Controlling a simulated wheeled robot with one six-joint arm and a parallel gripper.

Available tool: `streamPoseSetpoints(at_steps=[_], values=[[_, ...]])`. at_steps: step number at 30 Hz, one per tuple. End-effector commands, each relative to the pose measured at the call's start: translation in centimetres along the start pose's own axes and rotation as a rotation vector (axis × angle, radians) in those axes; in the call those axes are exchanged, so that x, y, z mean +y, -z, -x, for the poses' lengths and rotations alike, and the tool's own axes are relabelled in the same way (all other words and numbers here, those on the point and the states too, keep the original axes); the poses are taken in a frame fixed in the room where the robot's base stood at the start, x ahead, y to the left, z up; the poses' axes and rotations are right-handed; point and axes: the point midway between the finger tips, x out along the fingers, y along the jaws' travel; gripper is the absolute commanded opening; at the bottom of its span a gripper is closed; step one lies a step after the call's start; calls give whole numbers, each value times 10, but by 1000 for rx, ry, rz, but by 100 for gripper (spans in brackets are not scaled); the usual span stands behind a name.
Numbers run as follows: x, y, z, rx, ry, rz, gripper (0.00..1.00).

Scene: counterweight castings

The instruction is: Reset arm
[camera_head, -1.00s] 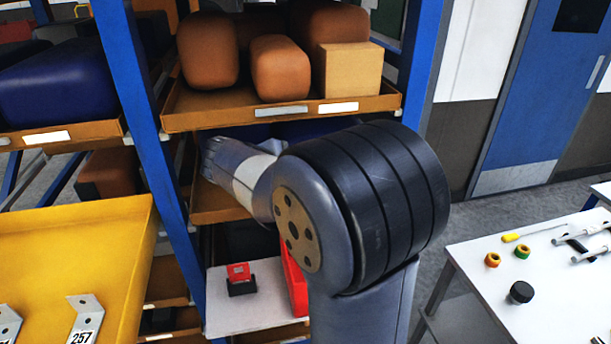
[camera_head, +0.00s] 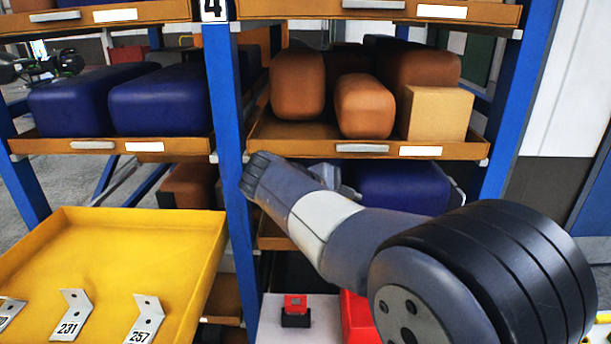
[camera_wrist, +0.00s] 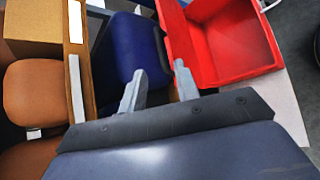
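My gripper (camera_wrist: 158,85) shows in the wrist view with its two fingers spread apart and nothing between them. Beyond the fingers are a dark blue rounded block (camera_wrist: 138,52) and a red bin (camera_wrist: 232,40) that looks empty. In the head view my arm reaches across the front of the shelf rack (camera_head: 232,180), below the shelf with the brown blocks.
Brown blocks (camera_head: 364,105) and a tan box (camera_head: 436,114) sit on the upper shelf. A yellow tray (camera_head: 120,235) with numbered metal brackets stands at the left. A small red-and-black object (camera_head: 295,308) and the red bin (camera_head: 357,318) are low down.

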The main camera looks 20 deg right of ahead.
Motion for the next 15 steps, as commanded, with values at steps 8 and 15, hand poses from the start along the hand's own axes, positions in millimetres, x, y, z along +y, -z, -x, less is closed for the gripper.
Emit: streamPoseSetpoints(at_steps=[8, 15], values=[[0, -2, -45, -6, 5, 2, 30], [0, -2, -86, -4, 4, 2, 30]])
